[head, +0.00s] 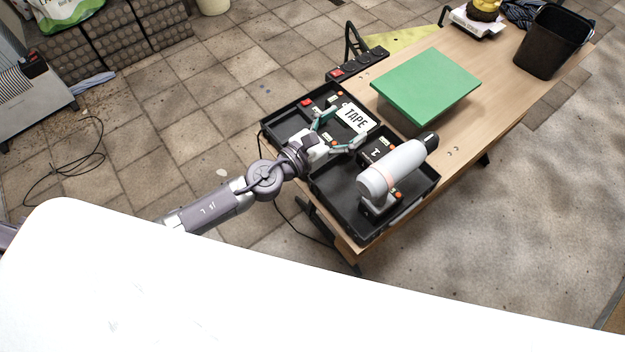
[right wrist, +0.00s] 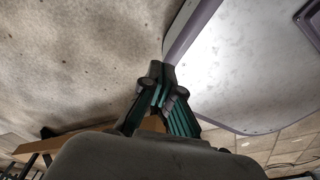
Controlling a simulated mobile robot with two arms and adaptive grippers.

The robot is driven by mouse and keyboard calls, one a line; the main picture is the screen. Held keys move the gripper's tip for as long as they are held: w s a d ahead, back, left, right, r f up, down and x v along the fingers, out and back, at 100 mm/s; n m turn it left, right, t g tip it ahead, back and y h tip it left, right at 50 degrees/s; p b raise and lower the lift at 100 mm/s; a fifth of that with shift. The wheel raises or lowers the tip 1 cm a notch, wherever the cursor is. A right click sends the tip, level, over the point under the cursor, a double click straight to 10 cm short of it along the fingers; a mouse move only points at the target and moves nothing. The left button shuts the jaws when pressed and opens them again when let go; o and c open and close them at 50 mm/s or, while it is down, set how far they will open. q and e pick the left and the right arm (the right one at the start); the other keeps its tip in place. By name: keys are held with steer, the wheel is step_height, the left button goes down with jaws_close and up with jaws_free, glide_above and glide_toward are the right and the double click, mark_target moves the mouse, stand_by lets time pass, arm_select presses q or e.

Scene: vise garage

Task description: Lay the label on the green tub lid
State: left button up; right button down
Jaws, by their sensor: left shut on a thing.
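The white label (head: 356,117) with black letters reading TAPE is at the fingers of my left gripper (head: 345,127) in the head view. That gripper is shut on it, with one teal finger at either side, over the black trays. The green tub lid (head: 425,84) is a flat green square on the table, up and right of the label and apart from it. My right gripper (right wrist: 161,88) shows only in the right wrist view. Its dark teal fingers come together with nothing seen between them.
A black power strip (head: 357,65) lies by the lid. A black bin (head: 551,42) and scale (head: 477,22) stand farther back. Bare wood (head: 500,75) lies right of the lid.

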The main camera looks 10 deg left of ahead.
arm_select(q)
steer(key=s+a+f+b, duration=0.1)
steer(key=s+a+f, duration=0.1)
steer(key=s+a+f+b, duration=0.2)
steer(key=a+f, duration=0.1)
steer(key=s+a+f+b, duration=0.1)
steer(key=s+a+f, duration=0.1)
steer(key=a+f, duration=0.1)
steer(key=shift+s+f+b, duration=0.2)
steer(key=shift+s+b, duration=0.2)
steer(key=shift+f+b, duration=0.35)
steer(key=shift+f, duration=1.55)
arm_select(e)
step_height(320, 180, down, 6)
steer(key=shift+r, duration=0.15)
steer(key=shift+a, duration=0.1)
